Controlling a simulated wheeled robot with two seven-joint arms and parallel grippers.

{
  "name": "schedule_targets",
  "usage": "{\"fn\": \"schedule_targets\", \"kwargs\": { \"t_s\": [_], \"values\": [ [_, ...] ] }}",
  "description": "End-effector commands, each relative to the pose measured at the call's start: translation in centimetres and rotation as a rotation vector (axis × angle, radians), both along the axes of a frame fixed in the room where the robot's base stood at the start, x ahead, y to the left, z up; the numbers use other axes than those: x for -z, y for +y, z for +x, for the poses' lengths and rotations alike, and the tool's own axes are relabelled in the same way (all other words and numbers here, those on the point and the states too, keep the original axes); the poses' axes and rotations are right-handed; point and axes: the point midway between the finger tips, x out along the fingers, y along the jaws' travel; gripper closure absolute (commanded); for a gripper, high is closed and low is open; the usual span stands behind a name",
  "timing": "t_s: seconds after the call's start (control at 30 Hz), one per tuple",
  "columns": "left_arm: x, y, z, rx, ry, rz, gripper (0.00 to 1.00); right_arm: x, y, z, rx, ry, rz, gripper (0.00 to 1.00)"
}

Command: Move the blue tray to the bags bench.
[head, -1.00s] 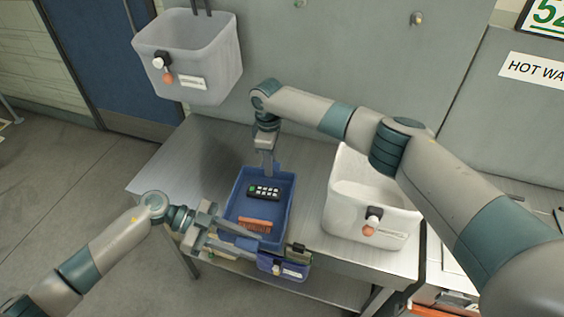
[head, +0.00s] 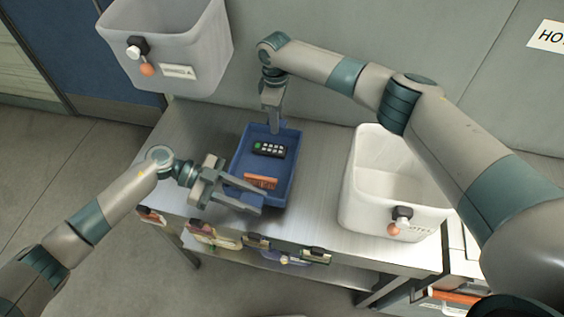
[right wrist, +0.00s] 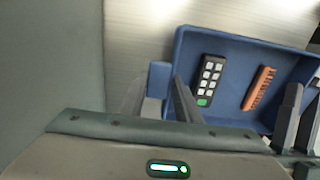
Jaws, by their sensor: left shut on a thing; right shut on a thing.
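The blue tray (head: 293,178) is over the left part of the metal bench (head: 318,215), set back from its front edge. I cannot tell whether it touches the top. It holds a dark remote (head: 268,149) and an orange comb-like item (head: 260,181). My left gripper (head: 258,199) is shut on the tray's near side. My right gripper (head: 273,128) is shut on its far side, and the tray (right wrist: 228,38) also shows in the right wrist view. Several small bags, one of them blue (head: 284,258), hang along the bench's front edge.
A white bin (head: 362,205) stands on the bench to the right of the tray, with a gap between. A grey bin (head: 185,45) hangs on the wall above the back left. The bench's left end (head: 185,135) is bare.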

Motion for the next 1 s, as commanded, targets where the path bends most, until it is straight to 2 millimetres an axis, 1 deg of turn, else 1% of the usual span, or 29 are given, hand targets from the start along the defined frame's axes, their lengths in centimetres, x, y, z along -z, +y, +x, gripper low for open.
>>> {"fn": "schedule_targets", "kwargs": {
  "t_s": [0.03,0.57,0.77,1.0],
  "values": [
    [0.1,0.0,-0.3,0.006,0.004,0.001,0.98,-0.1,-0.2,0.3,0.004,-0.007,-0.002,0.98],
    [0.2,0.0,-0.3,0.006,0.004,0.001,0.98,0.0,-0.2,0.3,0.004,-0.007,-0.002,0.98],
    [0.7,0.0,-0.3,0.006,0.004,0.001,0.98,0.5,-0.3,0.3,0.004,-0.007,-0.002,0.98],
    [1.7,0.0,-0.3,0.006,0.004,0.001,0.98,1.5,-0.3,0.3,0.004,-0.007,-0.002,0.98]
  ]
}}
